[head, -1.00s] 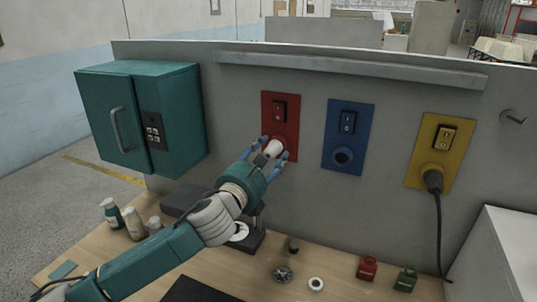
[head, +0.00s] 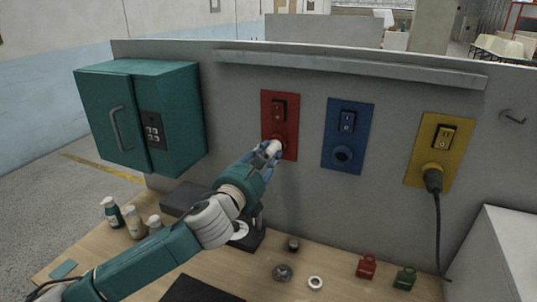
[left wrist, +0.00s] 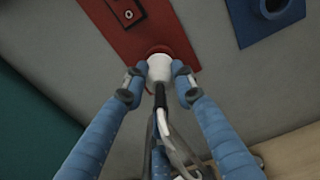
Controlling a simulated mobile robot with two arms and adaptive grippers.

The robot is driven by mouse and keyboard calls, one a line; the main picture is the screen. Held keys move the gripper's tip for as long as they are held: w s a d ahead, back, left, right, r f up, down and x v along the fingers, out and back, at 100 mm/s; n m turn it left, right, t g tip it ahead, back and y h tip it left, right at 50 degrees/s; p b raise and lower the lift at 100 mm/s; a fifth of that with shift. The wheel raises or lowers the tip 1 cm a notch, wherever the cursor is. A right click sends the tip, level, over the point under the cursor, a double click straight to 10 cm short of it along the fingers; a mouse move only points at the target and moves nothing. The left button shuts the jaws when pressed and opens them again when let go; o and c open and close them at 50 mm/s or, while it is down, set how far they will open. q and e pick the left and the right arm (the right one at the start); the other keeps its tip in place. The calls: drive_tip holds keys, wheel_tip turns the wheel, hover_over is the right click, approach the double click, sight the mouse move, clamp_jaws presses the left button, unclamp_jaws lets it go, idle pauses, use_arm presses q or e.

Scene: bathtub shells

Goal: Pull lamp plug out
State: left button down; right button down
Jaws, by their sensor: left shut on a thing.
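The white lamp plug (left wrist: 159,68) is at the round socket of the red wall panel (left wrist: 142,25); its dark cable trails back toward my wrist. In the wrist view it meets the red socket ring, and I see no clear gap. My left gripper (head: 266,152) has its blue fingers shut on the plug, one on each side in the wrist view (left wrist: 159,84). The red panel with its switch also shows in the head view (head: 280,112). The socket is mostly hidden behind the plug and fingers. My right gripper is not in view.
A blue panel (head: 347,130) with an empty socket and a yellow panel (head: 452,130) with a black plug (head: 433,181) are to the right. A teal cabinet (head: 140,115) hangs left. Bottles, rings and small red and green padlock-like items lie on the wooden bench (head: 325,262).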

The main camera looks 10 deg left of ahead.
use_arm(q)
drive_tip(key=shift+s+a, duration=0.15)
drive_tip(key=shift+s, duration=0.65)
drive_tip(key=shift+s+p, duration=0.2)
drive_tip(key=shift+p, duration=0.1)
drive_tip(key=shift+s+a, duration=0.2)
drive_tip(key=shift+s, duration=0.45)
drive_tip(key=shift+s, duration=0.3)
drive_tip(key=shift+s+a+p, duration=0.25)
drive_tip(key=shift+s+p, duration=0.1)
drive_tip(key=shift+s, duration=0.9)
drive_tip(key=shift+s+a+p, duration=0.25)
drive_tip(key=shift+s+p, duration=0.1)
drive_tip(key=shift+s, duration=0.85)
